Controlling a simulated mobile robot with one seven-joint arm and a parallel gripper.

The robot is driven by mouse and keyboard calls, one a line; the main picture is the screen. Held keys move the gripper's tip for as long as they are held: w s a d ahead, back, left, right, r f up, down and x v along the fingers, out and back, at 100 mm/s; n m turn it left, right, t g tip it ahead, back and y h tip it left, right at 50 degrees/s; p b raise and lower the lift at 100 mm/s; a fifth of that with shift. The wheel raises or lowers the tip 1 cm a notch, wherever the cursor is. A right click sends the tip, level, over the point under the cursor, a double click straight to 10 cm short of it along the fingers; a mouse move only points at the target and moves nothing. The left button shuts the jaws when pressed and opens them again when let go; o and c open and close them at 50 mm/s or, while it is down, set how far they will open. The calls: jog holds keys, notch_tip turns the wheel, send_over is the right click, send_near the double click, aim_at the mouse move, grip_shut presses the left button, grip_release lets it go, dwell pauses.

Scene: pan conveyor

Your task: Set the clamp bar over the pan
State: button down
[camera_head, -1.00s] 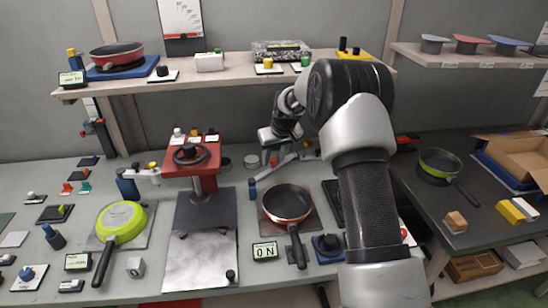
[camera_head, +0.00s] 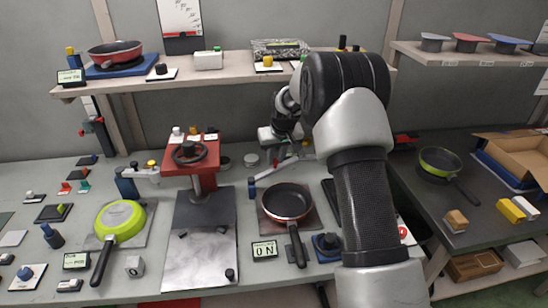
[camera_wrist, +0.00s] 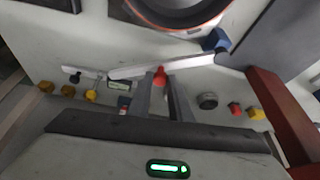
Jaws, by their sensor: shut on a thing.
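The clamp bar (camera_head: 275,170) is a pale bar running from a blue post (camera_head: 252,188) to the back right, behind a dark pan with a copper rim (camera_head: 286,202). The pan sits on a square plate, and the bar lies beside it, not across it. In the wrist view, the bar (camera_wrist: 195,60) crosses under my fingers from its blue post (camera_wrist: 216,40), with the pan (camera_wrist: 180,12) beyond. My gripper (camera_wrist: 161,82) is shut on the bar's red knob (camera_wrist: 160,72). In the head view my wrist and arm partly hide the bar's far end.
A red press (camera_head: 190,160) stands left of the pan. An ON display (camera_head: 265,250) and a blue dial (camera_head: 327,242) stand in front. Several small coloured knobs line the bench behind the bar. A green pan (camera_head: 120,222) lies at left.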

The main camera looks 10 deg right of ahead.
jog(key=s+m+g+h, duration=0.1)
jog(key=s+m+h, duration=0.2)
jog(key=s+m, duration=0.5)
jog(key=shift+s+m+g+h+b, duration=0.3)
jog(key=shift+s+m+h+b, duration=0.1)
jog(key=shift+m, duration=1)
jog(key=shift+a, duration=0.15)
jog(key=c, duration=1.6)
grip_release()
jog(key=p+v, duration=0.1)
jog(key=v, duration=1.6)
jog(key=shift+s+a+r, duration=0.1)
jog(key=shift+s+r, duration=0.05)
jog(key=shift+s, duration=0.05)
